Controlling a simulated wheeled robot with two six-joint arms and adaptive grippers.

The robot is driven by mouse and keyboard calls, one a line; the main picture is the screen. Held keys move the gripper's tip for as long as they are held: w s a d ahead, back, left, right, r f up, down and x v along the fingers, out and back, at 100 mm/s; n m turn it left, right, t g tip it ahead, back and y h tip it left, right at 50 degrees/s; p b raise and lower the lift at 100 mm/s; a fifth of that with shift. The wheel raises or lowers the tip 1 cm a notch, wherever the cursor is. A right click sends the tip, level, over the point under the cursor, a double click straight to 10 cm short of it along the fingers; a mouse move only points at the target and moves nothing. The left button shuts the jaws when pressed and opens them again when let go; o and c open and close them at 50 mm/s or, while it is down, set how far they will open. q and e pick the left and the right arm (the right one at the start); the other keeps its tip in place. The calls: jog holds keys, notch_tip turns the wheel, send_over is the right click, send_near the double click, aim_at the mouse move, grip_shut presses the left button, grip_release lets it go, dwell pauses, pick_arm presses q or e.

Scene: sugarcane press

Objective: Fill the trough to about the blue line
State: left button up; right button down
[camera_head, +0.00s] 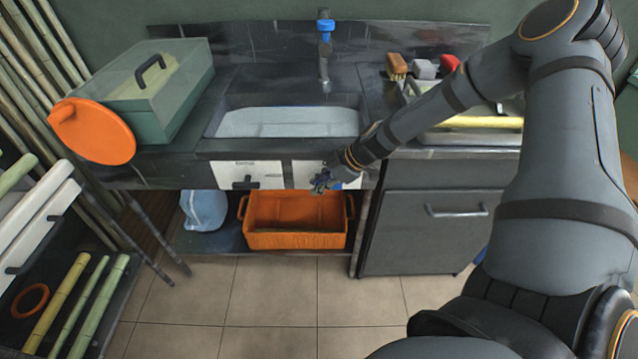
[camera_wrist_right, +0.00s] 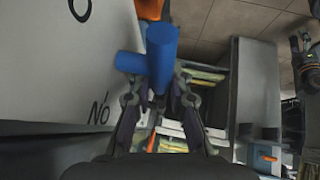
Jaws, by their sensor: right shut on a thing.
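The trough (camera_head: 285,122) is a dark-rimmed sink basin in the counter, with a pale flat surface inside. I cannot tell whether that is water or the basin floor, and I see no blue line. A tap (camera_head: 324,60) with a blue top stands behind it. My right gripper (camera_head: 322,182) is below the trough's front edge, at the right white panel (camera_head: 306,172). In the right wrist view its fingers (camera_wrist_right: 158,95) are shut on a blue T-shaped handle (camera_wrist_right: 162,48) beside the white panel (camera_wrist_right: 60,60). My left gripper is not in view.
An orange crate (camera_head: 294,240) and a pale blue bag (camera_head: 204,210) sit under the counter. A green box (camera_head: 185,100) and an orange disc (camera_head: 95,135) are at the left. Brushes (camera_head: 398,66) are at the back right. The tiled floor in front is clear.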

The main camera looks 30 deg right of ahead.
aim_at(319, 182)
jog(key=c, duration=1.5)
grip_release()
jog(key=shift+f, duration=0.1)
notch_tip(319, 182, up, 10)
jog(key=shift+r, duration=0.1)
